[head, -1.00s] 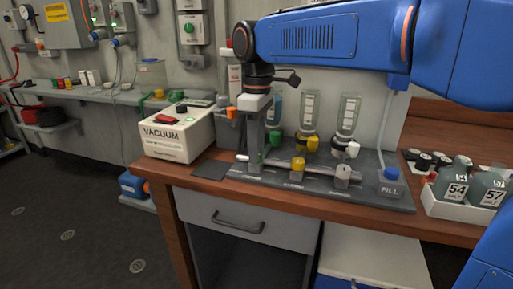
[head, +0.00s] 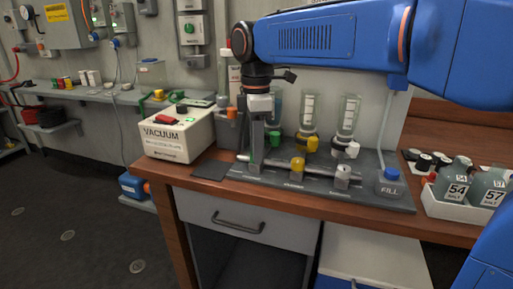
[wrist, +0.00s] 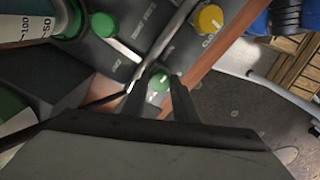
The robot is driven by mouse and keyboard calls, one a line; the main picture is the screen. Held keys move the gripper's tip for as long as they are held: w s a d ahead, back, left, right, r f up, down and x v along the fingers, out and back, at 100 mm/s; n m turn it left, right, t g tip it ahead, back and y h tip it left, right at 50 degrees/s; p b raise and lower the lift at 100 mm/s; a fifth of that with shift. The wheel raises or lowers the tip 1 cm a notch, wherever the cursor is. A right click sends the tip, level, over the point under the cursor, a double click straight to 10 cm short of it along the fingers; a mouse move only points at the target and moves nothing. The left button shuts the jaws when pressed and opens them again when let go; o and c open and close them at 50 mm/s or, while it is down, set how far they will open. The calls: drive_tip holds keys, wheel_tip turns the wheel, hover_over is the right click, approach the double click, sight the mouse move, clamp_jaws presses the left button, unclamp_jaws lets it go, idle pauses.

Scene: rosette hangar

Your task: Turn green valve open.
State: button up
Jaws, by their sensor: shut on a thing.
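The green valve (wrist: 158,80) is a round knob with a pale mark on top, seen in the wrist view between my fingertips. In the head view it is mostly hidden behind my fingers, at the left end of the manifold (head: 320,187). My gripper (head: 256,160) points down over it with its fingers closed on the knob; it also shows in the wrist view (wrist: 160,88). The yellow valve (head: 297,163) stands to the right on the same pipe and shows in the wrist view (wrist: 210,18). A grey-white valve (head: 342,173) is further right.
Upright glass columns with yellow (head: 312,144) and white (head: 352,149) taps stand close behind the valves. Another green knob (wrist: 103,24) is near in the wrist view. The vacuum box (head: 178,134) is left, the FILL bottle (head: 390,186) and a white bottle tray (head: 457,210) right.

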drive_tip(key=o, duration=1.1)
drive_tip(key=shift+c, duration=0.2)
wheel_tip(320, 180, up, 17)
drive_tip(key=shift+w+r, duration=0.2)
drive_tip(key=shift+w, duration=0.05)
